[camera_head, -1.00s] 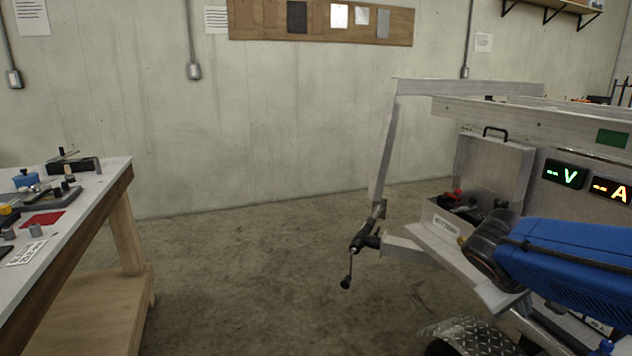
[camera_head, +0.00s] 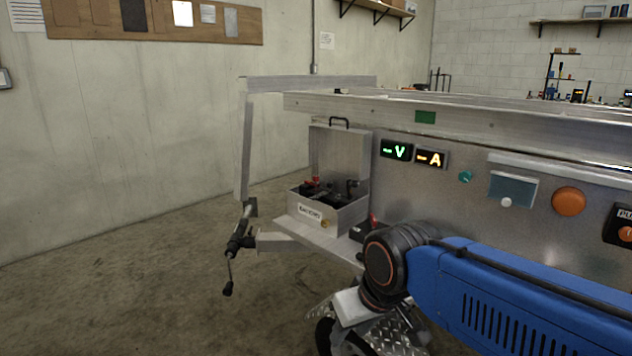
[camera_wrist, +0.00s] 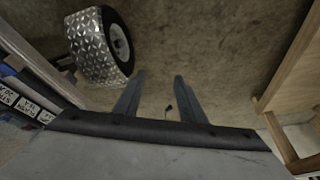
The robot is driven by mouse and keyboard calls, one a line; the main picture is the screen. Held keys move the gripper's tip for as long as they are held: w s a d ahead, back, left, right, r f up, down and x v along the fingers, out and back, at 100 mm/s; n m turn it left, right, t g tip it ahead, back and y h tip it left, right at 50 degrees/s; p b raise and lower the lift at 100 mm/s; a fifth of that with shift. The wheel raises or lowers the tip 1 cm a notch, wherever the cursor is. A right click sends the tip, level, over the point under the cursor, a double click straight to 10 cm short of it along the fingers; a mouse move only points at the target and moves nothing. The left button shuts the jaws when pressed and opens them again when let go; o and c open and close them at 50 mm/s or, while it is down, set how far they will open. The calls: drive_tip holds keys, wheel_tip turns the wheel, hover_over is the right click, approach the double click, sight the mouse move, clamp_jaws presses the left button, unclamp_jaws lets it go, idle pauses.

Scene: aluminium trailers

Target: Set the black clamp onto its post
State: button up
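An open metal battery box (camera_head: 345,217) sits on the trailer's front ledge, its lid raised at the back. Inside are small dark parts and a red piece (camera_head: 312,182) at the left. A dark upright part (camera_head: 352,188) stands at the right inside the box; I cannot tell whether it is the black clamp or a post. A black item with a red part (camera_head: 364,230) lies on the ledge outside the box. My gripper (camera_wrist: 157,88) is open and empty in the wrist view, its two fingers apart over the floor. It is not visible in the head view.
The trailer (camera_head: 450,120) fills the right side, with lit V and A displays on its panel. A crank handle (camera_head: 229,288) hangs at its front. A tread-plate fender and wheel (camera_wrist: 98,47) show in the wrist view. The floor at left is clear.

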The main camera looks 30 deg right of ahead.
drive_tip(key=w+a+r+m+y, duration=0.15)
drive_tip(key=w+m+y, duration=0.35)
drive_tip(key=w+m, duration=0.5)
drive_tip(key=m+t, duration=1.3)
drive_tip(key=m, duration=1.1)
approach(350, 182)
drive_tip(key=shift+h, duration=0.4)
drive_tip(key=x, duration=1.2)
drive_tip(key=shift+r, duration=0.1)
drive_tip(key=shift+c, duration=0.3)
clamp_jaws()
